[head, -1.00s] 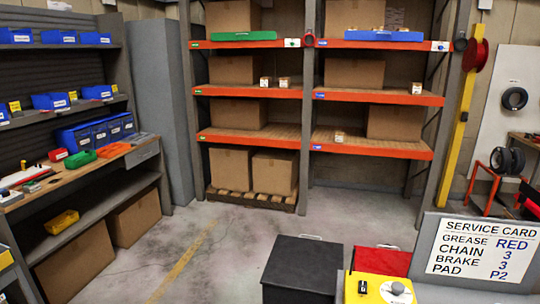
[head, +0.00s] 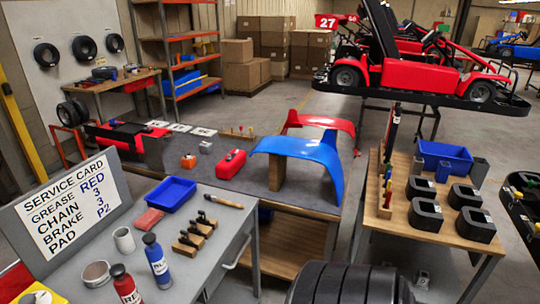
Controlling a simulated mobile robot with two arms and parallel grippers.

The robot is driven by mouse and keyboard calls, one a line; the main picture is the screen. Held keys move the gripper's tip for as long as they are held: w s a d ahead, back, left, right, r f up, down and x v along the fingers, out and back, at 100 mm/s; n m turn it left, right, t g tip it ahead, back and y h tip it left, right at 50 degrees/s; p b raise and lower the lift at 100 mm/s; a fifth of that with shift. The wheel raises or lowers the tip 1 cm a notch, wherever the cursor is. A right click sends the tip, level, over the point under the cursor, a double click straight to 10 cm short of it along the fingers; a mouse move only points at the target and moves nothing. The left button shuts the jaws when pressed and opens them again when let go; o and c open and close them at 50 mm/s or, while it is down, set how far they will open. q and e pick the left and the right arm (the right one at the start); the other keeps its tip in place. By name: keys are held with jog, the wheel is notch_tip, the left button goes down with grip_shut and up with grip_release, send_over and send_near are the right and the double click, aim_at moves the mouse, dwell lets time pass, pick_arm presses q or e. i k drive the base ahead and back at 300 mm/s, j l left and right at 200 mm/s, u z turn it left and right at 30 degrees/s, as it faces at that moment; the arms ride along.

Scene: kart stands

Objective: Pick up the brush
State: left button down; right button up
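A small tool with a dark handle and a pale end, which looks like the brush (head: 224,201), lies on the grey workbench top (head: 215,262) near its far right corner. It is too small to make out its bristles. It lies just beyond several small wooden blocks with black tops (head: 190,240). Neither of my grippers is in view.
A blue tray (head: 171,194), a red cloth-like item (head: 149,220), a white cup (head: 124,240), a tin (head: 97,274), a red bottle (head: 125,284) and a blue bottle (head: 156,260) share the bench. The service card (head: 72,210) stands at the left. Stacked tyres (head: 345,285) stand right of the bench.

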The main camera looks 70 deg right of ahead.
aim_at(214, 198)
jog(key=z, duration=1.75)
